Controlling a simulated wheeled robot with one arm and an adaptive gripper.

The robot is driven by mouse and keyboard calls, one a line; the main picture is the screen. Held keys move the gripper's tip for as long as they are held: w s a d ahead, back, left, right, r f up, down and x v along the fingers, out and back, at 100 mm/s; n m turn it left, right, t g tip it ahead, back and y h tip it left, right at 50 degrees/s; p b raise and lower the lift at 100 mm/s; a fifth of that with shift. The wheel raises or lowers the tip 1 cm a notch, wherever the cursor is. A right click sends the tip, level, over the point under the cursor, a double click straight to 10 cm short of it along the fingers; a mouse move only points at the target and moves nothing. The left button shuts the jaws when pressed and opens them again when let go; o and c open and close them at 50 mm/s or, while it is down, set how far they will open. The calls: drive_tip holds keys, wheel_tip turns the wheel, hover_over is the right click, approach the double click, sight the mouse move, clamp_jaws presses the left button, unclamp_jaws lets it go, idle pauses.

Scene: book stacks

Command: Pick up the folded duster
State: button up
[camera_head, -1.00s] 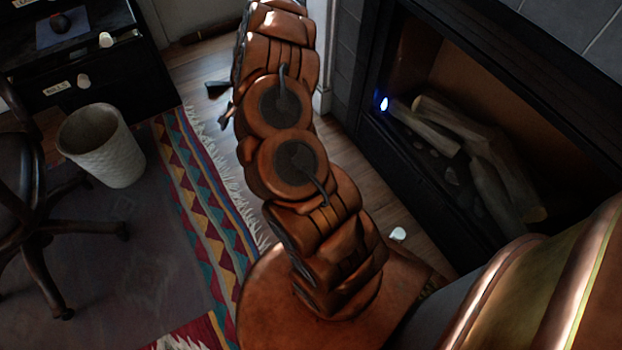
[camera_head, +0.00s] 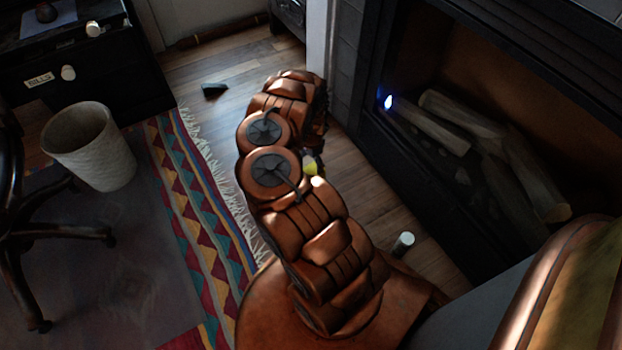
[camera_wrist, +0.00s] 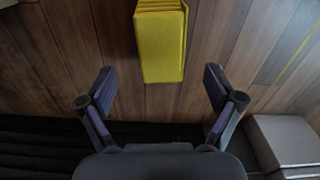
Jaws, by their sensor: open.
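The folded duster (camera_wrist: 161,45) is a yellow, layered block on the wooden floor, at the top middle of the wrist view. In the head view a small yellow patch (camera_head: 310,166), which looks like the duster, shows beside my arm; the rest is hidden behind it. My gripper (camera_wrist: 160,80) is open and empty in the wrist view. Its two fingers are spread wider than the duster, which lies ahead of the fingertips and roughly centred between them. My gripper is hidden by my arm in the head view.
The fireplace (camera_head: 400,175) borders the floor on the right. A white cylinder (camera_head: 403,243) stands near it. A dark wedge (camera_head: 213,90), a patterned rug (camera_head: 200,200) and a wastebasket (camera_head: 90,145) lie to the left. A grey block (camera_wrist: 285,142) is at the wrist view's lower right.

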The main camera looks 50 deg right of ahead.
sight(311, 171)
drive_tip(key=shift+a+f+b, duration=0.15)
drive_tip(key=shift+f+b, duration=1.6)
drive_tip(key=shift+f, duration=1.3)
drive_tip(key=shift+c, duration=0.4)
drive_tip(key=c, duration=1.2)
